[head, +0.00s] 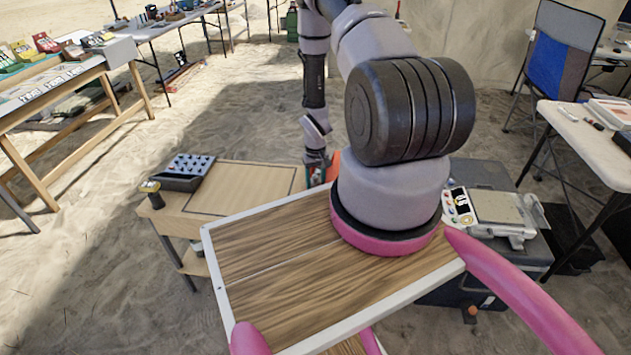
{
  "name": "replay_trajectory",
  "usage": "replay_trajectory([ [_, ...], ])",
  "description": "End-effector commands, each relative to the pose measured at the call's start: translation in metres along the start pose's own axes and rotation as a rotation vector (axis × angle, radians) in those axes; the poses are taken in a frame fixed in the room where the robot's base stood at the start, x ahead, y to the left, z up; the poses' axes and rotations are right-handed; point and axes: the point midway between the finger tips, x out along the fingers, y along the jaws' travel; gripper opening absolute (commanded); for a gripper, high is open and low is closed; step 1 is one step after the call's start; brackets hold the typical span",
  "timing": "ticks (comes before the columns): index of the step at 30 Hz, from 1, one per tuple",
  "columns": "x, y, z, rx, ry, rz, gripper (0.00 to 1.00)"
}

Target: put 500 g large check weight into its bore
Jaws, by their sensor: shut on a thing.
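My arm reaches forward over the small wooden table (240,182), and my gripper (316,160) is at its far end, low near the table's right side. The arm's thick shoulder covers part of this area. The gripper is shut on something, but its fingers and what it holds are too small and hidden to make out. I cannot pick out the 500 g large check weight for certain. A dark grey block (183,172) with rows of small round features sits at the table's back left. Whether these are bores I cannot tell.
A small black and yellow object (150,190) stands at the table's left corner. An orange-red item (334,163) shows beside the gripper. A scale (500,215) sits on a dark case at right. The middle of the small table is clear.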

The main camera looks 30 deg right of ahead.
Motion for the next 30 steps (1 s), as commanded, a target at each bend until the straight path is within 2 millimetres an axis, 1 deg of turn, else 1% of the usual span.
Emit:
replay_trajectory([
  [5, 0.005, 0.0, -0.001, -0.001, 0.002, 0.0, 0.0],
  [6, 0.005, 0.0, -0.001, -0.001, 0.001, 0.0, 0.69],
  [7, 0.005, 0.0, -0.001, -0.001, 0.001, 0.0, 0.8],
  [8, 0.005, 0.0, -0.001, 0.0, 0.001, 0.0, 0.83],
  [18, 0.004, 0.002, 0.0, 0.002, 0.0, 0.002, 0.83],
  [22, -0.003, 0.002, 0.0, 0.003, 0.0, 0.002, 0.83],
  [26, -0.023, 0.002, -0.001, 0.002, 0.003, 0.002, 0.83],
  [30, -0.055, 0.002, -0.002, 0.003, 0.004, 0.001, 0.83],
])
